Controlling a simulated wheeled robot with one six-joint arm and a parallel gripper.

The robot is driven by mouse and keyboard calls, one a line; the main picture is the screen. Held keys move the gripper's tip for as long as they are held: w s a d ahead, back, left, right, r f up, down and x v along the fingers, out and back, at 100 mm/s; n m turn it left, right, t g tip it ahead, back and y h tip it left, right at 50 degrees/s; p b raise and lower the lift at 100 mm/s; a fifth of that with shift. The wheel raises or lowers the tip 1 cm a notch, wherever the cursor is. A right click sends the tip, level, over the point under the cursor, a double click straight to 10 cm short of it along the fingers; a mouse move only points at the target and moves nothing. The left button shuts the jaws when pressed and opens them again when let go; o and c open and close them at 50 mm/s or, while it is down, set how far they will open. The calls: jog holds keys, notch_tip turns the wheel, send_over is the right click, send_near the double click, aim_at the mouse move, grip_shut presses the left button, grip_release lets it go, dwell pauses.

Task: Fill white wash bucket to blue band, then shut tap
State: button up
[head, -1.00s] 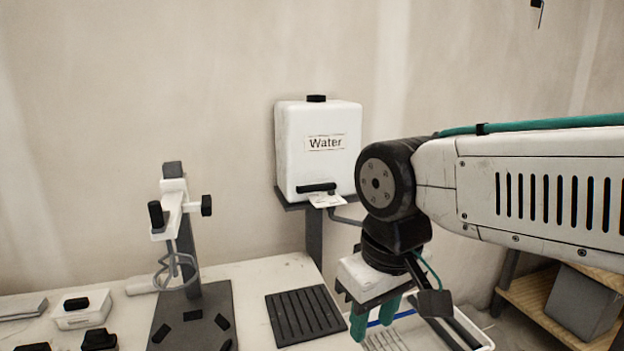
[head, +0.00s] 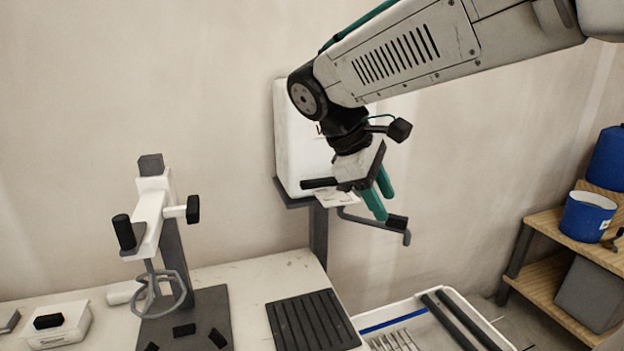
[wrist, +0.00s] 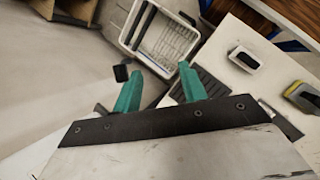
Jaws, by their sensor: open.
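The white wash bucket (head: 468,293) is a rectangular tub at the lower right of the head view, with a blue band (head: 388,319) along its inner far wall. It also shows in the wrist view (wrist: 126,38), with its grille bare; I see no water in it. The white water tank (head: 291,135) stands above, partly hidden by my arm. A black bar (head: 318,183) is on its front. A grey pipe (head: 366,217) runs right, with a dark block (head: 397,222) near its end. No stream shows. My gripper (head: 384,205) is open and empty, its teal fingers just above the pipe.
A black ribbed mat (head: 312,322) lies on the white bench left of the bucket. A mixer stand (head: 172,235) stands further left. A wooden shelf (head: 546,222) with a blue bucket (head: 587,216) is at right.

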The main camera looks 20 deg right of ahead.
jog(key=w+a+n+h, duration=0.4)
jog(key=w+a+n, duration=0.1)
jog(key=w, duration=0.8)
jog(key=n+t+h, duration=0.1)
jog(key=n+h, duration=0.3)
send_near(314, 180)
jog(key=d, duration=0.1)
jog(key=x, duration=0.8)
jog(key=shift+s+a+f, duration=0.1)
jog(key=shift+s, duration=0.05)
grip_shut()
